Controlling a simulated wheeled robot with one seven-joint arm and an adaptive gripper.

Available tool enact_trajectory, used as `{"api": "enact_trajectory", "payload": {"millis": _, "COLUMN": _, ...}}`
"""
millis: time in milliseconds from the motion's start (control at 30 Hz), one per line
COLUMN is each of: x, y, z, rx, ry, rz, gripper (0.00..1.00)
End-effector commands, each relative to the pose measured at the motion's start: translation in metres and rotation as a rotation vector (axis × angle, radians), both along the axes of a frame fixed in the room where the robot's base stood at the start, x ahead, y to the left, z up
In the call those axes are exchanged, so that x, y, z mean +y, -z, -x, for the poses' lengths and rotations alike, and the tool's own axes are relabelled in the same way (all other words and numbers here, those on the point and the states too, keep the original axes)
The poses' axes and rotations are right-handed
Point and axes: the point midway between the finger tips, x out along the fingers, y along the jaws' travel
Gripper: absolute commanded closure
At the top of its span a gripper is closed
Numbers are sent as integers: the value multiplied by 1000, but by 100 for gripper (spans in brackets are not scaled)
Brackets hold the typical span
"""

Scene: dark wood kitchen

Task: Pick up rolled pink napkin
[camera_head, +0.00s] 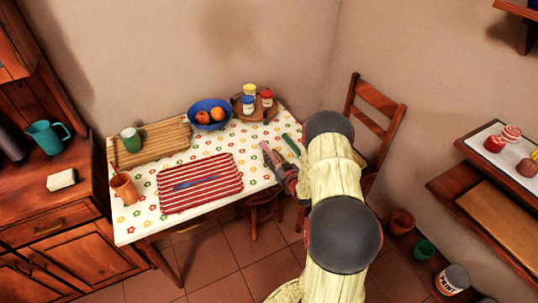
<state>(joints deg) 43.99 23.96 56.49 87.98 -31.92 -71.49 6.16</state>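A narrow pink object (268,154), which looks like the rolled pink napkin, shows at the right part of the table (151,219). My gripper (279,168) is over the table's right edge, right at this pink object. The dark red and black gripper parts overlap its near end in this view. The fingers are small and partly hidden, so I cannot tell whether they are open or shut, or whether they touch the napkin. My pale arm comes in from the lower right.
A green narrow item (291,145) lies just right of the napkin. A red striped mat (215,169), a cutting board (160,142), a blue fruit bowl (199,107), a jar tray (255,114) and an orange-brown cup (124,188) occupy the table. A chair (379,122) stands behind my arm.

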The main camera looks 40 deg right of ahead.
Motion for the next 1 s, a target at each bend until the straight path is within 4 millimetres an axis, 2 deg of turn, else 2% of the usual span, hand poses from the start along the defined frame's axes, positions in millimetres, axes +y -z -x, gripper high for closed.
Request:
{"api": "enact_trajectory", "payload": {"millis": 300, "x": 0, "y": 0, "z": 0, "rx": 0, "ry": 0, "rz": 0, "gripper": 95}}
{"api": "enact_trajectory", "payload": {"millis": 667, "x": 0, "y": -5, "z": 0, "rx": -1, "ry": 0, "rz": 0, "gripper": 95}}
{"api": "enact_trajectory", "payload": {"millis": 767, "x": 0, "y": -13, "z": 0, "rx": -1, "ry": 0, "rz": 1, "gripper": 95}}
{"api": "enact_trajectory", "payload": {"millis": 900, "x": 0, "y": -35, "z": 0, "rx": -2, "ry": 0, "rz": 3, "gripper": 95}}
{"api": "enact_trajectory", "payload": {"millis": 1000, "x": 2, "y": -52, "z": 14, "rx": -1, "ry": 2, "rz": 1, "gripper": 95}}
